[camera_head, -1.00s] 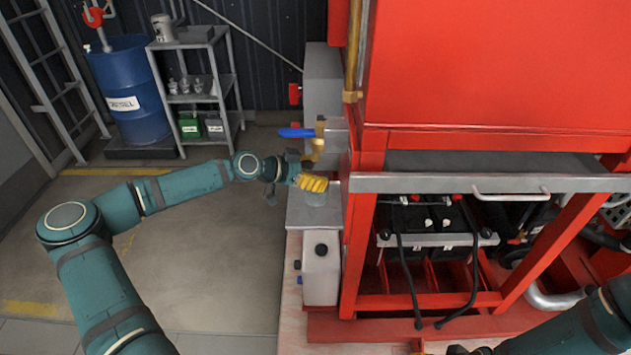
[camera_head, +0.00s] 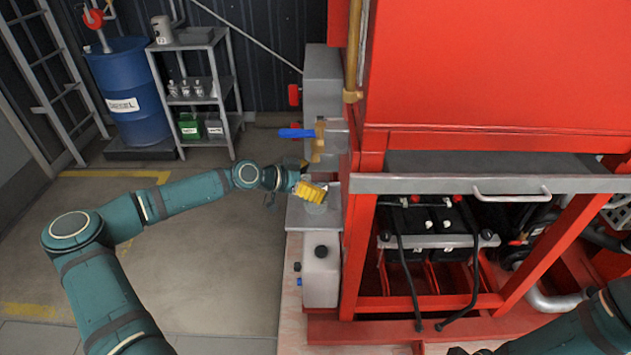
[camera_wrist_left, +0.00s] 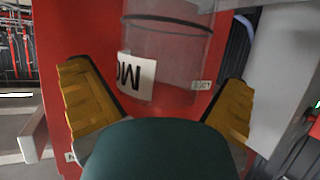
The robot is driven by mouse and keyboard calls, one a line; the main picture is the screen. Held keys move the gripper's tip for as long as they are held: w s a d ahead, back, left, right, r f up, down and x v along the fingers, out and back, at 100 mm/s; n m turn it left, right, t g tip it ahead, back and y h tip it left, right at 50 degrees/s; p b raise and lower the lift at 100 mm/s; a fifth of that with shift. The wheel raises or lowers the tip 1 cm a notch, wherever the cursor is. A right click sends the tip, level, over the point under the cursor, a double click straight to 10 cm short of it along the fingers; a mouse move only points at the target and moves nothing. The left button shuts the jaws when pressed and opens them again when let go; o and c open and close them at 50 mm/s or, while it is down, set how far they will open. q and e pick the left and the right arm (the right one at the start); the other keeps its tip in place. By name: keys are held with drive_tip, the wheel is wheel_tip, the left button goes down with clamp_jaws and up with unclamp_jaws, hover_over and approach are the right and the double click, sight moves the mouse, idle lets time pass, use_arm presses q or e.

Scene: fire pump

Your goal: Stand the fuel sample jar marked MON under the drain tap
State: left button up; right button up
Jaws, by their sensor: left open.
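The clear jar (camera_wrist_left: 165,60) has a white label whose visible letters start with MO. In the head view the jar (camera_head: 316,208) stands on the grey ledge (camera_head: 298,217), below the brass drain tap (camera_head: 318,150) with its blue lever (camera_head: 296,133). My left gripper (camera_head: 311,192) covers part of it. In the left wrist view, my left gripper (camera_wrist_left: 158,98) is open, with one yellow finger on each side of the jar and gaps beside it. Whether the jar is exactly under the spout is hard to tell.
The red pump frame (camera_head: 358,255) is close on the right. A blue drum (camera_head: 128,90) and a shelf (camera_head: 200,95) with small jars stand back left. The floor at left is clear.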

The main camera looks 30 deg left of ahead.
use_arm(q)
drive_tip(key=p+v, duration=0.1)
drive_tip(key=v, duration=1)
drive_tip(key=shift+s+a, duration=0.25)
drive_tip(key=shift+s, duration=0.05)
drive_tip(key=shift+r, duration=0.1)
